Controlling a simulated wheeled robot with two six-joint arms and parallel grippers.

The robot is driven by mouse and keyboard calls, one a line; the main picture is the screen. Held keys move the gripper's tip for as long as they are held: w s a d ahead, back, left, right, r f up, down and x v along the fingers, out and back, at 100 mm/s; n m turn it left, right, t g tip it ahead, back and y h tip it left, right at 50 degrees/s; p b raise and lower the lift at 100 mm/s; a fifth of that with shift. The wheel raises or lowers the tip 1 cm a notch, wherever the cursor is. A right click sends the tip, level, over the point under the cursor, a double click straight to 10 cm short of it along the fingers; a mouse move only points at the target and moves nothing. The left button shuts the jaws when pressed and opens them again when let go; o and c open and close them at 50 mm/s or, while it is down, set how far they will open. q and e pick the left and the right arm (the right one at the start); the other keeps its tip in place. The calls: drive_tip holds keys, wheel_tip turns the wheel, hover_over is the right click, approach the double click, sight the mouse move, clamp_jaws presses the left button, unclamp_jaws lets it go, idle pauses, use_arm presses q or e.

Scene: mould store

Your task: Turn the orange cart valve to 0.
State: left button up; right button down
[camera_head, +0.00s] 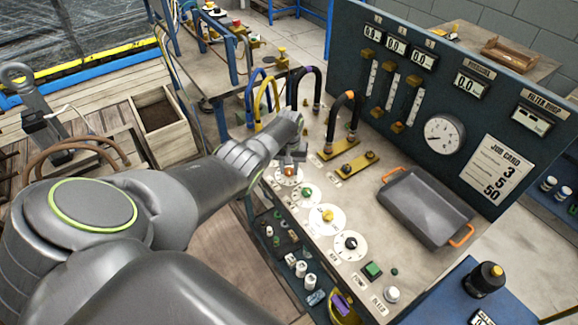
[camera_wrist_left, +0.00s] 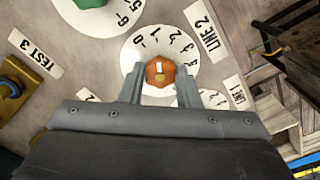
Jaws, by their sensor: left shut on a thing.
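The orange cart valve (camera_wrist_left: 160,71) is a faceted knob in the middle of a white numbered dial (camera_wrist_left: 190,52). In the left wrist view its 0 is at the upper left, with 1, 2, 3 and 4 running on to the right. My left gripper (camera_wrist_left: 160,92) is shut on the valve, one finger on each side. I cannot tell which number the knob points to. In the head view the valve (camera_head: 289,172) shows just below the fingertips, at the far end of the dial row. My right gripper is not in view.
Beside it are a green knob (camera_head: 307,192), a yellow knob (camera_head: 328,215) and a black knob (camera_head: 351,243) on their dials. Hose loops (camera_head: 310,75) rise behind my gripper. A grey tray (camera_head: 427,207) with orange handles lies to the right, before the blue gauge panel (camera_head: 405,137).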

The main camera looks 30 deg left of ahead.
sight(289, 170)
use_arm(q)
drive_tip(key=n, duration=0.6)
drive_tip(key=shift+r+p, duration=0.1)
drive_tip(key=shift+p, duration=0.25)
drive_tip(key=shift+w+n, duration=0.1)
drive_tip(key=shift+n, duration=0.3)
drive_tip(key=o, duration=1)
drive_tip(key=shift+c, duration=0.2)
wheel_tip(289, 170, up, 6)
drive_tip(key=p, duration=0.3)
drive_tip(key=shift+r+p, duration=0.1)
drive_tip(key=shift+p, duration=0.2)
wheel_tip(289, 170, up, 11)
drive_tip(key=shift+b, duration=0.35)
